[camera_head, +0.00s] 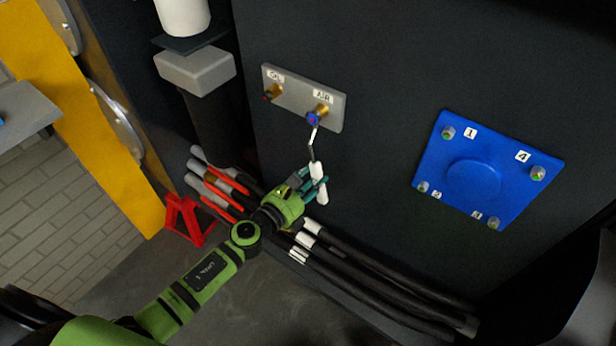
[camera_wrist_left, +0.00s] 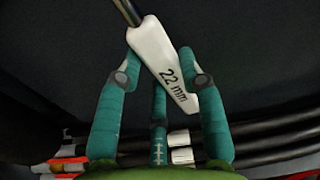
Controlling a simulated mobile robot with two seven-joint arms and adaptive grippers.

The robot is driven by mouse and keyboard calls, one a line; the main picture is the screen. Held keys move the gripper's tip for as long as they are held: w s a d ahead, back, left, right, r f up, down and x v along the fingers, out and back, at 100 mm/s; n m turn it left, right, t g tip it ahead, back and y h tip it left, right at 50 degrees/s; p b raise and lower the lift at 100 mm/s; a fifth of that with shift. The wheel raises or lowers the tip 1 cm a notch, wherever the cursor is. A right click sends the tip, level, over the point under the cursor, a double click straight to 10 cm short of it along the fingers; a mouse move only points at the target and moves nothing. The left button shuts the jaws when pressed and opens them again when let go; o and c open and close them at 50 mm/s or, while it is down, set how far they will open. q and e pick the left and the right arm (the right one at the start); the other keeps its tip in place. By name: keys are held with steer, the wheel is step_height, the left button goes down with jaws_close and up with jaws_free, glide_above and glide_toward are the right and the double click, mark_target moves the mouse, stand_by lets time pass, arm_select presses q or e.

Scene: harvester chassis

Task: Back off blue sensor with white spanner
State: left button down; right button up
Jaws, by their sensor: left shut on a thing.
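The blue sensor (camera_head: 313,119) sits in a brass fitting under the AIR label on a grey plate (camera_head: 335,112) on the dark wall. The white spanner (camera_head: 317,172) has a thin metal shaft that reaches up to the blue sensor; its head appears to be at the sensor, but I cannot tell if it is seated. My left gripper (camera_head: 306,188) is shut on the spanner's white handle, below the sensor. In the left wrist view the handle (camera_wrist_left: 168,67) reads 22 mm and lies between the teal fingers. The spanner's head is out of that view. My right gripper is not in view.
Another brass fitting (camera_head: 272,91) with a reddish part sits under the OIL label. A blue plate (camera_head: 474,184) with numbered bolts is on the wall at right. Red- and grey-handled tools (camera_head: 219,182) and a red stand (camera_head: 186,219) are left of my gripper. Black hoses (camera_head: 385,286) run below.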

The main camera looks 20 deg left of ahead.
arm_select(q)
steer(key=shift+s+d+r+n+p, duration=0.2)
steer(key=shift+d+n, duration=0.25)
steer(key=shift+d, duration=0.2)
steer(key=shift+s+d+r+n+p, duration=0.2)
steer(key=shift+d+n, duration=0.25)
steer(key=shift+d, duration=0.15)
steer(key=d+f+b+v, duration=0.1)
steer(key=b+v, duration=0.1)
steer(key=v, duration=0.8)
steer(key=shift+s+a+r+n, duration=0.15)
steer(key=shift+s+n, duration=0.15)
steer(key=shift+s, duration=0.3)
steer(key=shift+r, duration=0.1)
stand_by(1.5)
